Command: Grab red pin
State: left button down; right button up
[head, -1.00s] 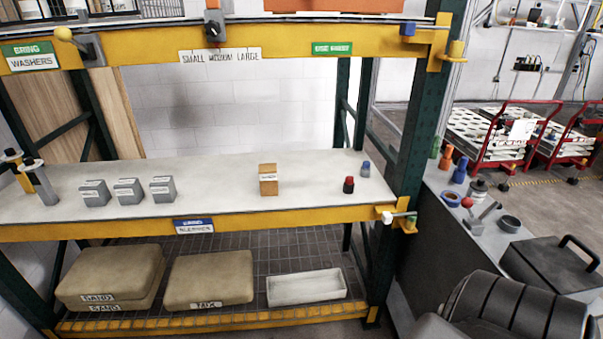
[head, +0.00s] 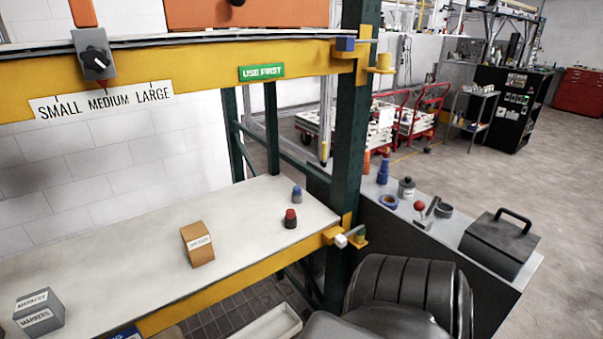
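A short dark piece with a red top (head: 290,218) stands upright on the white middle shelf (head: 110,262), near its right end. A similar piece with a blue top (head: 297,193) stands just behind it. A small red ball (head: 419,206) shows on the dark counter to the right, beside a grey tool. I cannot tell from the picture which red item is the pin. Neither of my grippers is in view, and nothing is seen touching these pieces.
An orange block (head: 197,244) and a grey markers block (head: 39,313) stand on the shelf. A green post (head: 351,130) separates shelf and counter. The counter holds a grey box (head: 499,245) with a handle. A dark ridged shape (head: 410,290) fills the bottom foreground.

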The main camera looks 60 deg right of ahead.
aim_at(290, 214)
jog(key=z, duration=0.7)
jog(key=i, duration=0.65)
jog(key=z, duration=0.8)
